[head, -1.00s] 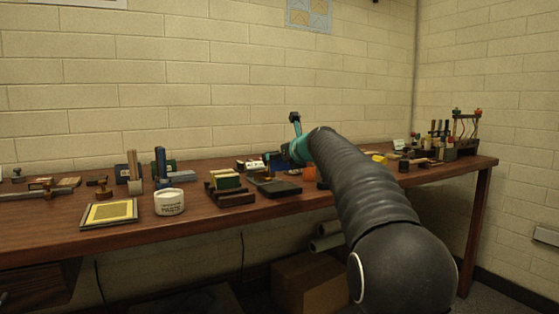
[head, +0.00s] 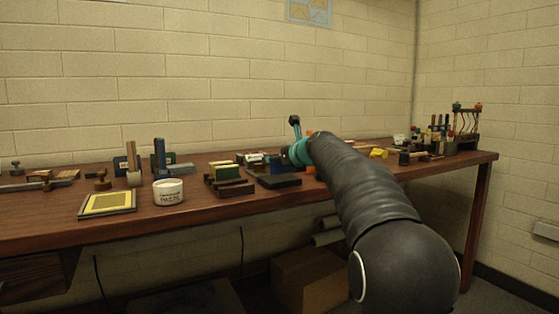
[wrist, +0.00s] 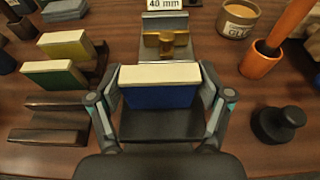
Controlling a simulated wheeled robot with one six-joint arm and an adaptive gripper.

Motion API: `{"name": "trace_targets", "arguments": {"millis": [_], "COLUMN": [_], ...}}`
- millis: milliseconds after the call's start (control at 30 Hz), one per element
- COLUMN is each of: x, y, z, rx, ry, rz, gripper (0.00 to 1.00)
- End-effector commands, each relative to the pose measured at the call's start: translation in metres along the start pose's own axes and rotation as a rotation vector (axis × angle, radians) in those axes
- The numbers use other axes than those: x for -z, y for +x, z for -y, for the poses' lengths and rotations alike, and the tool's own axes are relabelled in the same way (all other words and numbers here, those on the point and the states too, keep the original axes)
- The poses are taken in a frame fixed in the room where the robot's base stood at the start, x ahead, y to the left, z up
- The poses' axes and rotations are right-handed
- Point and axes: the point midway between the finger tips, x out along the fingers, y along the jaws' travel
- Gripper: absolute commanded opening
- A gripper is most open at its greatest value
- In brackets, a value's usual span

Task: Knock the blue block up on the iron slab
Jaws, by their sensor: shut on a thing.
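The blue block (wrist: 158,92) has a cream top face and a blue side, and it stands upright in the middle of the wrist view. My gripper (wrist: 160,98) is shut on it, with one finger at each side. Below and around the block is the dark flat iron slab (wrist: 160,126). I cannot tell whether the block's lower edge touches it. In the head view the slab (head: 279,181) lies on the bench, left of my arm.
A stepped rack (wrist: 58,124) with green and yellow blocks stands close on the left. A brass-handled piece (wrist: 166,44) sits behind the slab. A black knob-topped weight (wrist: 278,124), an orange cup (wrist: 260,62) and a glue tub (wrist: 238,18) stand on the right.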

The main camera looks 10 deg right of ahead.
Motion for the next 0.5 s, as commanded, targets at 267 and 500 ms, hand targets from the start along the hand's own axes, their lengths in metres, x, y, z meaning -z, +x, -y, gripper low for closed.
{"name": "trace_targets", "arguments": {"millis": [267, 500], "x": [0.0029, 0.0087], "y": [0.0009, 0.0026], "z": [0.0, -0.0001], "rx": [0.0, 0.0], "ry": [0.0, 0.0], "rz": [0.0, 0.0], "gripper": [0.36, 0.36]}}
